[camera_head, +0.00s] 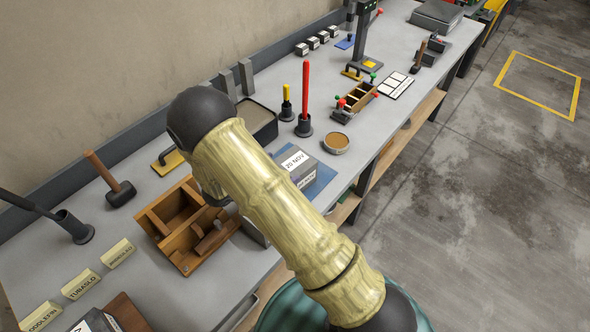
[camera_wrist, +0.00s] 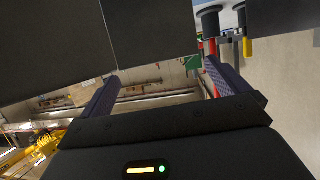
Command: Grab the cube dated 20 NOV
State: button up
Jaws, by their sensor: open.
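The grey concrete cube (camera_head: 308,178) with a white label reading "20 NOV" sits on a blue mat (camera_head: 322,172) near the bench's front edge, right of my arm in the head view. My gripper is hidden in the head view behind my arm. In the wrist view my gripper (camera_wrist: 160,84) is open, with nothing seen between its fingers. Large dark grey faces (camera_wrist: 150,35) fill the upper left of that view, close to the fingers; I cannot tell which object they belong to.
A wooden box (camera_head: 178,258) and a mallet (camera_head: 118,192) stand to the left. Another grey block (camera_head: 256,235) is partly hidden by my arm.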

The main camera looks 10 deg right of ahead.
aim_at(291, 164)
jog(key=shift+w+d+f, duration=0.3)
jog(key=shift+d+f, duration=0.2)
jog(key=p+x, duration=0.2)
jog(key=x, duration=0.3)
jog(key=shift+w+d, duration=0.1)
jog(key=shift+d, duration=0.15)
jog(key=shift+w+d+f, duration=0.2)
jog(key=shift+d+f, duration=0.05)
jog(key=c, duration=1.6)
jog(key=shift+w+r, duration=0.1)
jog(key=shift+r, duration=0.15)
jog(key=shift+c, duration=0.8)
